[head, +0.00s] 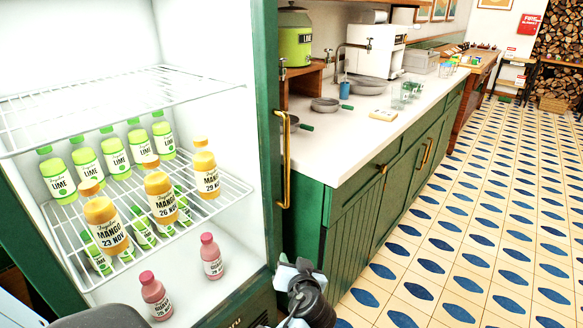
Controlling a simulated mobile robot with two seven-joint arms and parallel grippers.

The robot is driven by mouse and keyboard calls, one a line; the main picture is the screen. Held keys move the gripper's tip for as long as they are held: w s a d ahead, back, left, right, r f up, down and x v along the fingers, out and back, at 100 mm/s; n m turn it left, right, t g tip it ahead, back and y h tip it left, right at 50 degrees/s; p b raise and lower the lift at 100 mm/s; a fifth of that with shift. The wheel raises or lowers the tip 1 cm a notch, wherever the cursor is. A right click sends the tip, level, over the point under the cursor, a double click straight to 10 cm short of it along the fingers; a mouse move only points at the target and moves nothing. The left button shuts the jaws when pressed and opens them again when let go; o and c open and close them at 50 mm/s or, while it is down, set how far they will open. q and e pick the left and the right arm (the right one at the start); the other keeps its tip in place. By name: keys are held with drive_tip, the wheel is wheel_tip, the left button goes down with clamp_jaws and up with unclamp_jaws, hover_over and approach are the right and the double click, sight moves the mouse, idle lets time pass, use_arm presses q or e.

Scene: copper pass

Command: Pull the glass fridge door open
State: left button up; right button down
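The fridge (266,130) has a green frame and a bright white inside, and it fills the left of the head view. I cannot make out the glass itself, so I cannot tell how far the door stands open. A long upright brass handle (286,160) is on the right side of the green frame.
Wire shelves hold lime bottles (88,158) and mango bottles (106,226); pink bottles (211,256) stand on the fridge floor. A green counter (345,225) with a white top (330,155) stands right of the fridge. The tiled floor (470,240) at right is clear.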

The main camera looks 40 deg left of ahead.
use_arm(q)
drive_tip(key=w+r+n+g+y+b, duration=0.1)
drive_tip(key=w+r+n+y+b, duration=0.4)
drive_tip(key=r, duration=0.6)
drive_tip(key=n+g+y, duration=0.2)
drive_tip(key=n+g, duration=0.1)
drive_tip(key=n, duration=0.2)
approach(289, 158)
drive_tip(key=a, duration=0.3)
drive_tip(key=x, duration=0.4)
drive_tip(key=p+x, duration=0.1)
drive_tip(key=x, duration=0.1)
drive_tip(key=shift+w+a, duration=0.1)
drive_tip(key=shift+w, duration=0.35)
drive_tip(key=shift+w+a, duration=0.2)
drive_tip(key=shift+a, duration=0.45)
drive_tip(key=shift+c, duration=0.3)
clamp_jaws()
